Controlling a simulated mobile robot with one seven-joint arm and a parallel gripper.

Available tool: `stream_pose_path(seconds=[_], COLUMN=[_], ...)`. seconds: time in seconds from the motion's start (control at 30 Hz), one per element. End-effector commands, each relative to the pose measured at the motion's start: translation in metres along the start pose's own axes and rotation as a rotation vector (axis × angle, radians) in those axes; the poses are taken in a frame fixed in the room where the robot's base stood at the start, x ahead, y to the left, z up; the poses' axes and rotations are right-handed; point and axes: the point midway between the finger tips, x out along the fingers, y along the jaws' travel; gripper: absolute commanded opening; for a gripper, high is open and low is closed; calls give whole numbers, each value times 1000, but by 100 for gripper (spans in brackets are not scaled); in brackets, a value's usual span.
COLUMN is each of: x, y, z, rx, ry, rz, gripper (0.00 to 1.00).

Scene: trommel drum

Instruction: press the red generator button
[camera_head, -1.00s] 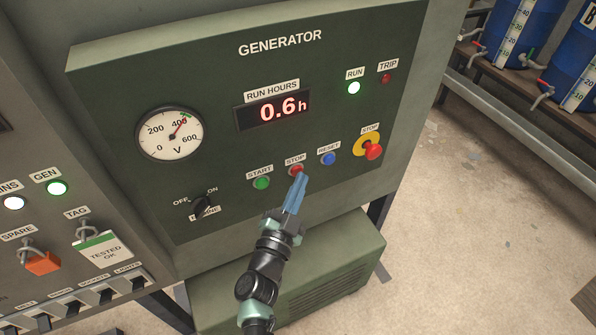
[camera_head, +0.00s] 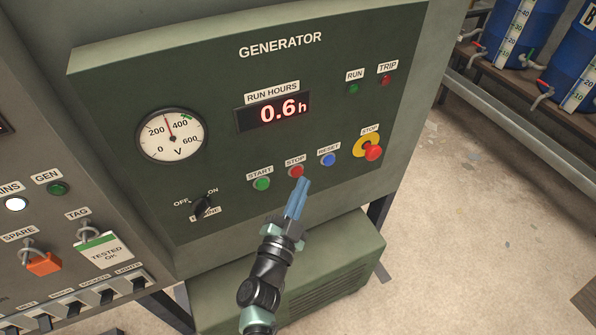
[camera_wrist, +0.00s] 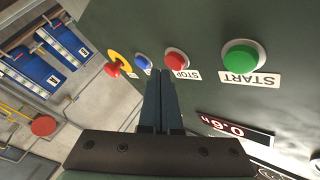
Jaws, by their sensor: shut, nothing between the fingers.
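The generator panel (camera_head: 230,110) is dark green and faces me. Its red STOP button (camera_head: 296,171) sits in the lower row, between the green START button (camera_head: 262,184) and the blue RESET button (camera_head: 328,159). My gripper (camera_head: 305,184) is shut and empty, with its blue fingertips just below the red STOP button and seemingly a little apart from it. The RUN lamp (camera_head: 353,88) is dark, and the gauge (camera_head: 170,135) needle points between 200 and 400.
A red mushroom stop button (camera_head: 373,152) on a yellow plate is to the right. The engine switch (camera_head: 203,205) is at lower left. A second panel on the left has a dark GEN lamp (camera_head: 57,188). Blue barrels (camera_head: 525,35) stand at upper right beyond open floor.

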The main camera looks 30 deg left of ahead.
Motion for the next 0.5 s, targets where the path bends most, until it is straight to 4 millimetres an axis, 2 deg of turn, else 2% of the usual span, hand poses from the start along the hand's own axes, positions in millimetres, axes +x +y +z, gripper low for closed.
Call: stream_pose_path(seconds=[0.37,0.5], x=[-2,-10], y=[2,9], z=[-2,-8], rx=[0,-1], ry=[1,3], rz=[2,4], gripper=[0,0])
